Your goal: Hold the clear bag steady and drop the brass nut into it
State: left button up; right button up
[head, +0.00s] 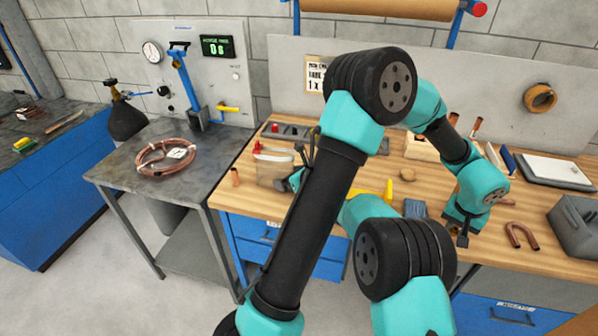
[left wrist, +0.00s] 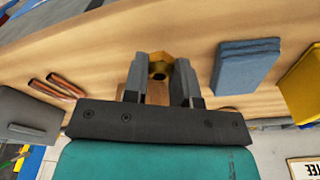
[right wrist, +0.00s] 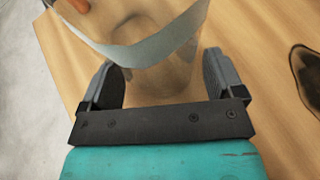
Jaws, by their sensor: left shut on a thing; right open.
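The clear bag (head: 272,172) stands upright near the left end of the wooden bench. In the right wrist view its pale rim and see-through wall (right wrist: 165,65) lie between my right gripper's fingers (right wrist: 172,80). That gripper is open, with one finger on each side of the bag; I cannot tell whether they touch it. In the head view my right gripper (head: 292,182) is partly hidden behind my left arm. The brass nut (left wrist: 160,62) is between the fingertips of my left gripper (left wrist: 160,75), which is shut on it. In the head view my left gripper (head: 463,238) is near the bench's front edge, well right of the bag.
A blue-grey pad (head: 415,208) and a yellow object (head: 388,190) lie between the grippers. A copper U-bend (head: 522,236) and a grey bin (head: 578,225) are to the right. A short copper piece (head: 235,177) stands left of the bag. My left arm crosses the middle.

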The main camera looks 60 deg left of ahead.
jog(key=shift+c, duration=0.3)
jog(key=c, duration=0.5)
jog(key=shift+c, duration=0.2)
pick_arm(q)
jog(key=s+a+r+n, duration=0.2)
jog(key=a+r+n, duration=0.1)
jog(key=a, duration=0.7)
jog(key=s+a+r+n+g, duration=0.1)
jog(key=s+a+r+n, duration=0.2)
jog(key=a, duration=0.7)
jog(key=s+a+r+n, duration=0.2)
jog(key=a+r+n, duration=0.1)
jog(key=a, duration=0.8)
jog(key=s+a+r+n, duration=0.4)
jog(key=s+a+r, duration=0.2)
jog(key=s+a, duration=0.3)
jog(key=s+a+r+n+y, duration=0.1)
jog(key=s+a+r+n, duration=0.4)
jog(key=s+a, duration=0.5)
jog(key=s+r, duration=0.1)
jog(key=s, duration=0.2)
jog(key=shift+s+a+r+g, duration=0.2)
jog(key=shift+r+g, duration=0.2)
jog(key=shift+f, duration=3)
